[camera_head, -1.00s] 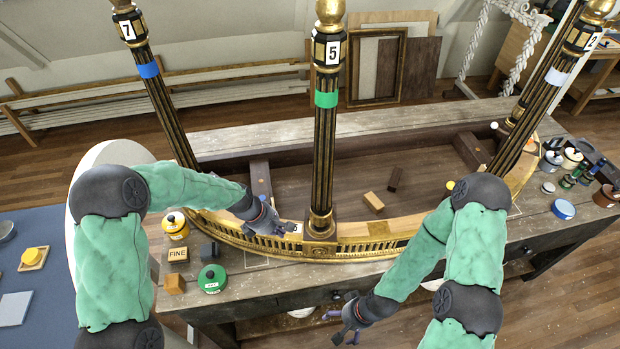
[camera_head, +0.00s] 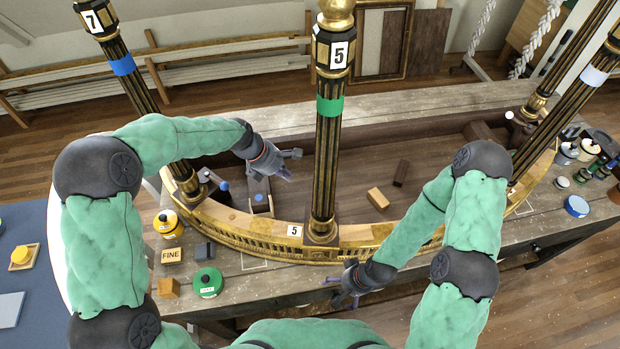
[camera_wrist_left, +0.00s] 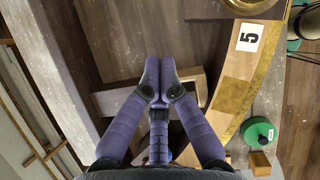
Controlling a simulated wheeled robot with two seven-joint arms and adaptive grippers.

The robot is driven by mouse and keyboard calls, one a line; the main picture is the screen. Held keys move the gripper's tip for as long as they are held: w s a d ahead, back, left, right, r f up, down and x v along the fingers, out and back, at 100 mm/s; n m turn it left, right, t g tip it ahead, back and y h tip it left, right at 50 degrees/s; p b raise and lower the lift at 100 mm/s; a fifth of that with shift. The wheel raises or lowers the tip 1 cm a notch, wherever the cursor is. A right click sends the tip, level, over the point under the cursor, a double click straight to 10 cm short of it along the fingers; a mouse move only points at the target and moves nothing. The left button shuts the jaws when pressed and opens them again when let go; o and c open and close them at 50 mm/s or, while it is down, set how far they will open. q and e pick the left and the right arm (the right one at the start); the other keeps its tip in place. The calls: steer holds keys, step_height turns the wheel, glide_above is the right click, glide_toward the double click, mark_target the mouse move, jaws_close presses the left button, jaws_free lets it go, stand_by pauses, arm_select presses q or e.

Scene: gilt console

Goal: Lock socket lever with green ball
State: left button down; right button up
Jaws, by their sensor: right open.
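My left gripper (camera_head: 288,165) is above the wooden inside of the console, left of the post marked 5 (camera_head: 325,150) with the green band. I cannot pick out a lever with a green ball in either view. Two small blue balls (camera_head: 224,186) (camera_head: 258,197) show near the foot of the post marked 7. My right gripper (camera_head: 345,286) is open and empty in front of the gilt rim.
The gilt rim (camera_head: 265,243) curves along the front. A green tin (camera_head: 208,282), yellow tin (camera_head: 168,223) and FINE block (camera_head: 172,256) stand at its left. Loose wooden blocks (camera_head: 378,198) lie inside. A blue lid (camera_head: 577,206) and several jars stand at right.

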arm_select(q)
steer(key=w+d+f+p, duration=0.1)
steer(key=w+d+f, duration=0.2)
steer(key=d+f, duration=0.4)
steer(key=shift+x, duration=0.75)
